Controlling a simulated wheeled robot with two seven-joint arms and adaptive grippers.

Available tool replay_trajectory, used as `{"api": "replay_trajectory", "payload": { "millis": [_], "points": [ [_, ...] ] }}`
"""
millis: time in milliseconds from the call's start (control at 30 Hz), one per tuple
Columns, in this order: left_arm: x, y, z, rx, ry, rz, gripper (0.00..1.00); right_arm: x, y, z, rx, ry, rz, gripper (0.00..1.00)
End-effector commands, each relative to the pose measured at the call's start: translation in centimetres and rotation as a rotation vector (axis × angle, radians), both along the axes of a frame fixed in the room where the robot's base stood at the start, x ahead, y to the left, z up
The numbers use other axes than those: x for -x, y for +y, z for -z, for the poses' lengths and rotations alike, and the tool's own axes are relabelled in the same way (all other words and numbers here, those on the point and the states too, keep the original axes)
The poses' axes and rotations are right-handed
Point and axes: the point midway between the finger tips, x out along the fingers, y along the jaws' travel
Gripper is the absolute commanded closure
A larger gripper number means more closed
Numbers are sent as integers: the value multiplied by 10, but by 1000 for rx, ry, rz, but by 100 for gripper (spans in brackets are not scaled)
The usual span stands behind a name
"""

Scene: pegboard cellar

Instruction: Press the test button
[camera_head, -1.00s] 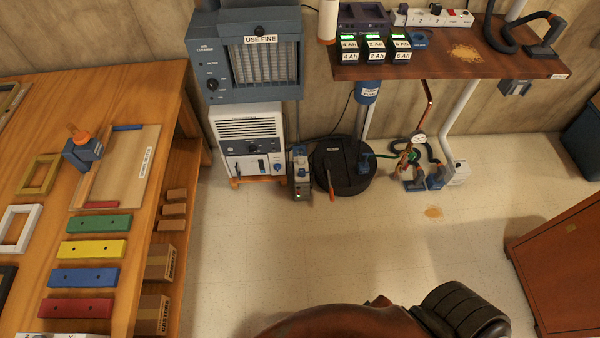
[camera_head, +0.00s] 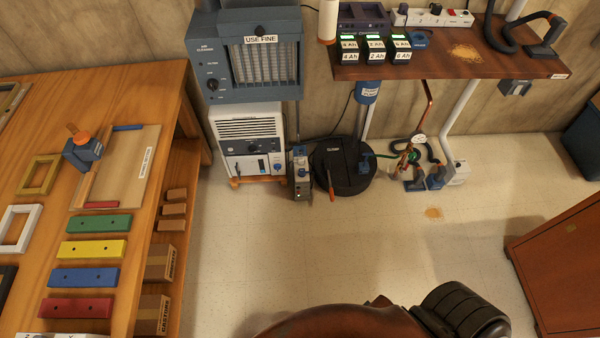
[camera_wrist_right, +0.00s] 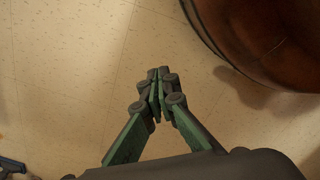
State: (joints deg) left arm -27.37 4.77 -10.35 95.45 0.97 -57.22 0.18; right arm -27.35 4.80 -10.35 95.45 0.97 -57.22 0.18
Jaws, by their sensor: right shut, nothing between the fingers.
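No button marked as a test button can be made out in either view. A white unit (camera_head: 247,140) with small knobs and switches on its lower panel stands against the wall, below a blue-grey air cleaner (camera_head: 248,55). A narrow grey box (camera_head: 300,174) with small red and light spots stands on the floor beside the white unit; its markings are too small to read. My right gripper (camera_wrist_right: 160,72) is shut and empty in the right wrist view, above bare floor. Neither gripper shows in the head view.
A wooden bench (camera_head: 160,95) with coloured blocks fills the left. A wall shelf (camera_head: 450,65) holds chargers and a power strip (camera_head: 433,17). A black round container (camera_head: 343,168) stands on the floor. A brown cabinet (camera_head: 560,250) is at right.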

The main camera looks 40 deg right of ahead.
Motion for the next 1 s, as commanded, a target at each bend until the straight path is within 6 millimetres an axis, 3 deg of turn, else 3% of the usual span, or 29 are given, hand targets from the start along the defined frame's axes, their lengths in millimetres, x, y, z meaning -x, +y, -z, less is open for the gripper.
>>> {"api": "replay_trajectory", "payload": {
  "millis": [767,867,1000],
  "points": [
    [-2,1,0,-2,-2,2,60,-2,0,0,1,-2,0,100],
    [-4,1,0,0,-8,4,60,-8,-3,2,4,-11,-2,100],
    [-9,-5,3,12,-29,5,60,-35,-13,15,21,-49,-7,100]
  ]
}}
